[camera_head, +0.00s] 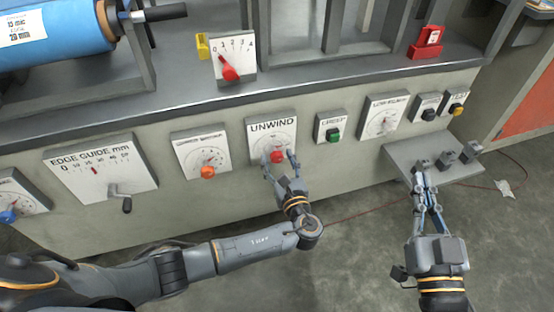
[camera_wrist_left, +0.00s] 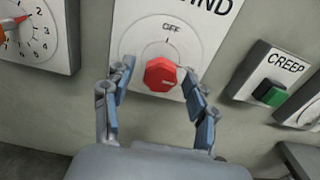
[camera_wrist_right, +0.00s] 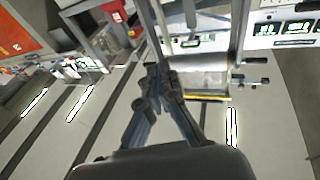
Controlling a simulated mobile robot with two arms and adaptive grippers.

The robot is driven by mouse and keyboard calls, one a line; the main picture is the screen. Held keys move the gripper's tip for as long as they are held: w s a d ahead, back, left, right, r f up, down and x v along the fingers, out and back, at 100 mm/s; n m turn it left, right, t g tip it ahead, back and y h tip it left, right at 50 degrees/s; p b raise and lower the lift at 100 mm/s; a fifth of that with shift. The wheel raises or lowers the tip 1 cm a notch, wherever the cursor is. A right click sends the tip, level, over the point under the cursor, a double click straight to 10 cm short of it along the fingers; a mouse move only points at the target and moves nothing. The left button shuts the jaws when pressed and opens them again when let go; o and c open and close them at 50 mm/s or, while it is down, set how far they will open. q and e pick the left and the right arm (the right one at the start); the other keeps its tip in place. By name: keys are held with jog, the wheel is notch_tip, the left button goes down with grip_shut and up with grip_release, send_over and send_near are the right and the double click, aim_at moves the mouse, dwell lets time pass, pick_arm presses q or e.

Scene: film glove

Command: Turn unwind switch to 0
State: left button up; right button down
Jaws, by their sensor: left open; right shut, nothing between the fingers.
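The unwind switch is a red knob (camera_head: 278,156) on a white panel labelled UNWIND (camera_head: 257,128), on the machine's grey front. In the left wrist view the left gripper (camera_wrist_left: 160,82) shows a gap around the knob. My right gripper (camera_head: 422,168) is shut and empty by the small grey shelf.
A panel with an orange knob (camera_head: 208,171) is left of the unwind panel. The CREEP panel with a green button (camera_head: 333,135) is right. The grey shelf (camera_head: 400,149) juts out at right. A red lever (camera_head: 229,71) stands above on the ledge.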

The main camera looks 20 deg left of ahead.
pick_arm(q)
jog(key=shift+w+a, duration=0.4)
jog(key=shift+w, duration=0.1)
pick_arm(e)
jog(key=shift+s+a+r+t, duration=0.1)
jog(key=shift+s+r+t, duration=0.1)
jog(key=shift+r+t, duration=0.45)
pick_arm(q)
jog(key=shift+c, duration=0.5)
pick_arm(e)
jog(key=shift+r, duration=0.15)
pick_arm(q)
jog(key=c, duration=1.1)
